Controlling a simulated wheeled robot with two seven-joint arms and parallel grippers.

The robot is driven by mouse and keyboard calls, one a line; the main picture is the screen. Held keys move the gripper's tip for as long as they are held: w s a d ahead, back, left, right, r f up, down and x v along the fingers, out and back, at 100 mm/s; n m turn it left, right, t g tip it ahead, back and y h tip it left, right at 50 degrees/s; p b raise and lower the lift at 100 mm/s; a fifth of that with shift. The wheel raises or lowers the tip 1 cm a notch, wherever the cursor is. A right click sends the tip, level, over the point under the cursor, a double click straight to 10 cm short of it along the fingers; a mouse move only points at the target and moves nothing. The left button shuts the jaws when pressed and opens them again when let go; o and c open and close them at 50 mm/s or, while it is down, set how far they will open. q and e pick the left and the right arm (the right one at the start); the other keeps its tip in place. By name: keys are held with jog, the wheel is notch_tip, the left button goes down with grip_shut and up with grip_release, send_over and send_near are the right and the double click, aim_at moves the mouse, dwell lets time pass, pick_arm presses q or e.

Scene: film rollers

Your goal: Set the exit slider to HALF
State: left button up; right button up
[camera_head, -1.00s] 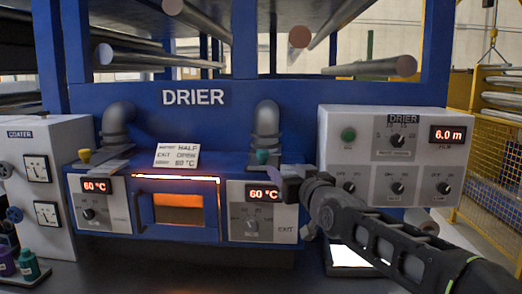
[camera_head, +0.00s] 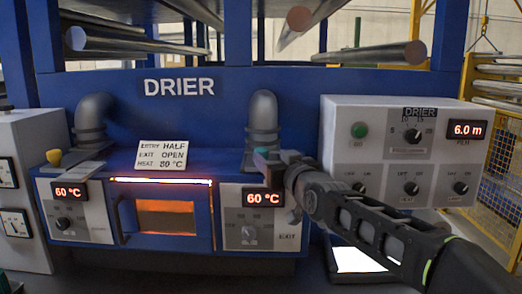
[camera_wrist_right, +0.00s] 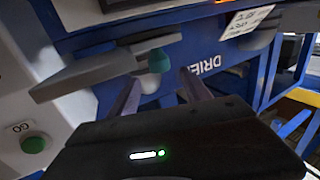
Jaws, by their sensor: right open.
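The exit slider is a grey plate (camera_wrist_right: 85,75) with a teal knob (camera_wrist_right: 158,61), at the foot of the right-hand duct. In the head view its knob (camera_head: 261,153) shows just left of my right gripper (camera_head: 271,168). The wrist view shows my right gripper (camera_wrist_right: 160,80) open. Its two fingers point at the knob from either side, with the knob just beyond the tips. I see no clear contact. My arm and gripper hide part of the slider in the head view. My left gripper is not in view.
A card (camera_head: 162,155) on the drier reads entry HALF, exit OPEN. The exit display (camera_head: 263,198) shows 60 °C below my gripper.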

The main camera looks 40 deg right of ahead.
aim_at(264, 152)
jog(key=p+x, duration=0.2)
jog(key=x, duration=0.5)
jog(key=shift+w+p, duration=0.2)
jog(key=shift+p, duration=0.2)
jog(key=shift+c, duration=0.3)
grip_shut()
dwell(0.7)
